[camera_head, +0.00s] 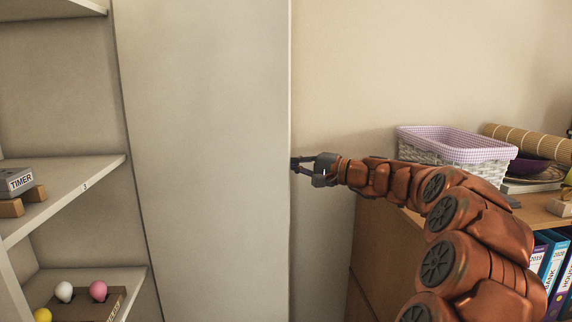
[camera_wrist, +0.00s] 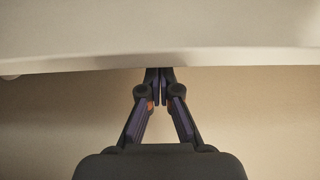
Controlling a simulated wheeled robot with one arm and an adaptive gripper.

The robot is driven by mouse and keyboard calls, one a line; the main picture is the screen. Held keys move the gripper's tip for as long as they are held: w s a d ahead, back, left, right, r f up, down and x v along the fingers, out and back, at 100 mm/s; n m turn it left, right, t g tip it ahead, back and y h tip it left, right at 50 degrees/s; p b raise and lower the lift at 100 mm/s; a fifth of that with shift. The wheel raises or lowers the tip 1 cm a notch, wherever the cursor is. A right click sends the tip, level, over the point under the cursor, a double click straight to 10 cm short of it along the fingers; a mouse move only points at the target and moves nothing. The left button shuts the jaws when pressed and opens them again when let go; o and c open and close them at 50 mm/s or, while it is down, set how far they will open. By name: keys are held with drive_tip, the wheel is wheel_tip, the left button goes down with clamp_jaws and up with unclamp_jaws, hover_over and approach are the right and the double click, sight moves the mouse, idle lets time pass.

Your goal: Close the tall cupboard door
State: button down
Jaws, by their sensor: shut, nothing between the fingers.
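The tall cupboard door (camera_head: 208,150) stands open in the head view, a pale flat panel beside the open shelves on the left. Its free edge runs upright near the middle of the picture. My gripper (camera_head: 297,163) is shut and empty at that free edge, with my arm reaching in from the lower right. In the wrist view the door (camera_wrist: 160,35) spans the top as a pale band. The shut fingertips (camera_wrist: 159,72) meet the band's lower edge; whether they touch it I cannot tell.
Cupboard shelves (camera_head: 75,195) hold a grey timer (camera_head: 17,181) and a tray with coloured balls (camera_head: 98,291). On the right, a low wooden cabinet (camera_head: 385,245) bears a lined white basket (camera_head: 455,150); binders (camera_head: 556,262) stand below. Bare wall (camera_head: 380,70) lies behind my gripper.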

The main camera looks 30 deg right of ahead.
sight(281, 174)
drive_tip(key=shift+s+a, duration=0.1)
drive_tip(key=shift+s+a+b, duration=1.2)
drive_tip(key=shift+s+a, duration=0.45)
drive_tip(key=shift+a, duration=0.1)
drive_tip(key=shift+s+a+b, duration=0.65)
drive_tip(key=shift+s+a, duration=0.35)
drive_tip(key=shift+a, duration=0.1)
drive_tip(key=shift+s+a, duration=0.6)
drive_tip(key=shift+a, duration=0.2)
drive_tip(key=shift+s+a+b, duration=0.1)
drive_tip(key=shift+a+b, duration=0.05)
drive_tip(key=shift+b, duration=0.15)
drive_tip(key=a, duration=0.1)
drive_tip(key=s+a+b, duration=0.1)
drive_tip(key=s+a, duration=0.1)
drive_tip(key=a, duration=0.1)
drive_tip(key=shift+s, duration=0.25)
drive_tip(key=shift+d, duration=0.1)
